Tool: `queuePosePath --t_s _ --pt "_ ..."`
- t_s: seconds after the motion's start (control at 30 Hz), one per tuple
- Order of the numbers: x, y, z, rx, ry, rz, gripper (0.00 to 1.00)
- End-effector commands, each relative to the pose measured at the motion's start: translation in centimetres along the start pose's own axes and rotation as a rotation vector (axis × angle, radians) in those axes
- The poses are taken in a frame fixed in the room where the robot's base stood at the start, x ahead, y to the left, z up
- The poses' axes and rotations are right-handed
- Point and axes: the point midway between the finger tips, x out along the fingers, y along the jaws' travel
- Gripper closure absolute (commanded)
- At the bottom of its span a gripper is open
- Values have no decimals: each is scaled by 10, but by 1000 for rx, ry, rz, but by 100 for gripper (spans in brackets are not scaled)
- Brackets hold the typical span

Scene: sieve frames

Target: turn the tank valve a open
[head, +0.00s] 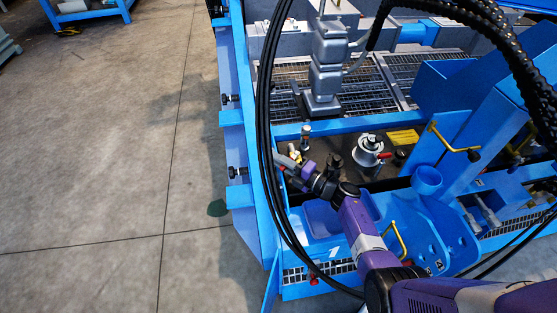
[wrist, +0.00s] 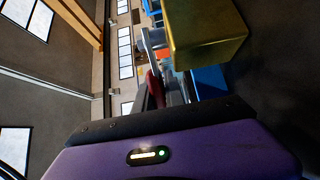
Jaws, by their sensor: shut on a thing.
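My gripper (head: 286,162) is at the left end of the dark recessed deck of the blue machine in the head view. Its fingers lie beside a small brass-coloured fitting (head: 294,152), which I take to be tank valve a. In the wrist view my gripper (wrist: 160,92) is shut on a small dark red piece (wrist: 153,88), which looks like the valve's handle. A large yellow block (wrist: 205,35), probably the valve body, stands close beside the fingers there. How far the handle is turned cannot be told, since the fingers and the dim light hide most of it.
A round silver fitting with a red lever (head: 370,147) stands right of my gripper. A dark knob (head: 333,158) is close to my wrist. A grey post (head: 322,75) rises behind, over metal grating. Black hoses loop around my arm. Open concrete floor (head: 110,150) lies at left.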

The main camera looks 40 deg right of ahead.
Motion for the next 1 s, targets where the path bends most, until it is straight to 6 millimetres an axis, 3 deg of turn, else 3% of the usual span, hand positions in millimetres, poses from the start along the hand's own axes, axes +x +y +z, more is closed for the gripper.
queuePosePath --t_s 0.13,0.17,0.27,0.63,1.0 --pt "0 -2 -2 1 4 -3 100" --pt "0 -2 -2 1 4 -3 80" --pt "0 -2 -2 1 3 -2 64" --pt "-5 0 0 0 -1 -1 64" --pt "-60 -1 0 1 -2 -2 64"
